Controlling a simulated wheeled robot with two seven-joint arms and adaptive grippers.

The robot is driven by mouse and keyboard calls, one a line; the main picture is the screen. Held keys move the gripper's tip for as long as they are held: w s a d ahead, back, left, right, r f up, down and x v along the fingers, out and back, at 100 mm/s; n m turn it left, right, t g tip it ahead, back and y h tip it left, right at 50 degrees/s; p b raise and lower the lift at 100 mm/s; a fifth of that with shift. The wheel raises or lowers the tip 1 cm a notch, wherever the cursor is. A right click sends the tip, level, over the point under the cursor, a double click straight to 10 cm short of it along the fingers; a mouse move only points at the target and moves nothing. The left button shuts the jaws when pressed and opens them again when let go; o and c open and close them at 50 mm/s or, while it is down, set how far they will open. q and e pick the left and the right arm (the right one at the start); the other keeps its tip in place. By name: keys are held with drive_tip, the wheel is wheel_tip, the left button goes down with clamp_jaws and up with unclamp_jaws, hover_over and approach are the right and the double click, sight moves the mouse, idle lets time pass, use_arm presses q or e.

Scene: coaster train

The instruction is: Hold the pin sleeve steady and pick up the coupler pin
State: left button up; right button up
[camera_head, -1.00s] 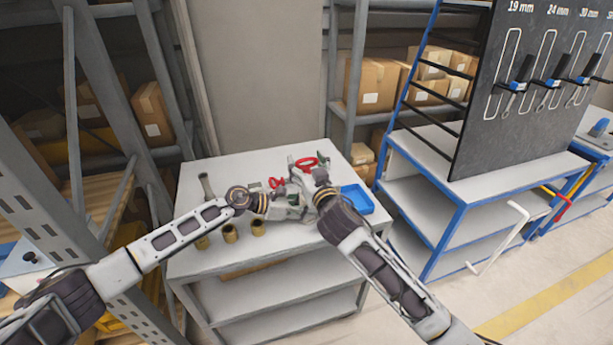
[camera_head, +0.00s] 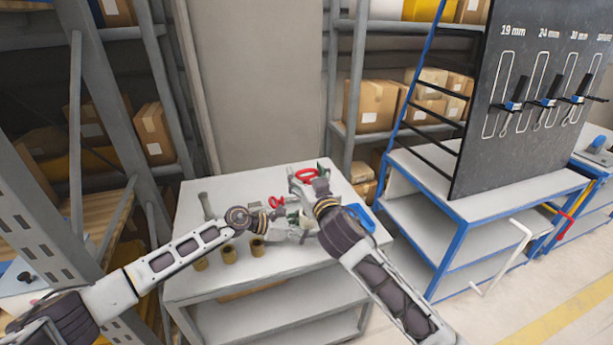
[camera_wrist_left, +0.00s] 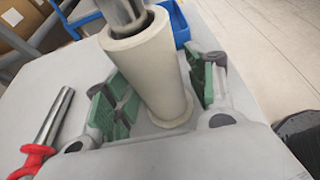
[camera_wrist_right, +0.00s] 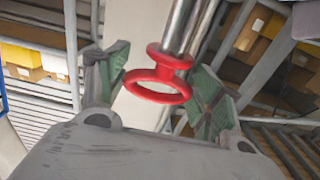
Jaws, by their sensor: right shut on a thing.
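The pale pin sleeve (camera_wrist_left: 155,70) stands between the green-padded fingers of my left gripper (camera_wrist_left: 162,90) in the left wrist view. Narrow gaps show beside it, so the gripper looks open around it. A metal shaft (camera_wrist_left: 125,12) shows at the sleeve's top; I cannot tell what it belongs to. My right gripper (camera_wrist_right: 155,90) is shut on a coupler pin with a red ring (camera_wrist_right: 157,86) and metal shaft (camera_wrist_right: 181,25). The ring also shows in the head view (camera_head: 306,174). Another red-handled pin (camera_wrist_left: 50,125) lies beside my left gripper.
The work table (camera_head: 195,284) carries brown cylinders (camera_head: 228,253) at the front, a grey upright part (camera_head: 206,206) at left and a blue tray (camera_head: 362,218) at right. A blue-framed bench (camera_head: 440,190) stands to the right. Shelves with boxes are behind.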

use_arm(q)
drive_tip(key=shift+a, duration=0.1)
idle(0.3)
drive_tip(key=shift+v, duration=5.5)
drive_tip(key=shift+s+a+r, duration=0.1)
drive_tip(key=shift+a+r, duration=0.1)
drive_tip(key=shift+a, duration=0.2)
drive_tip(key=shift+r, duration=0.1)
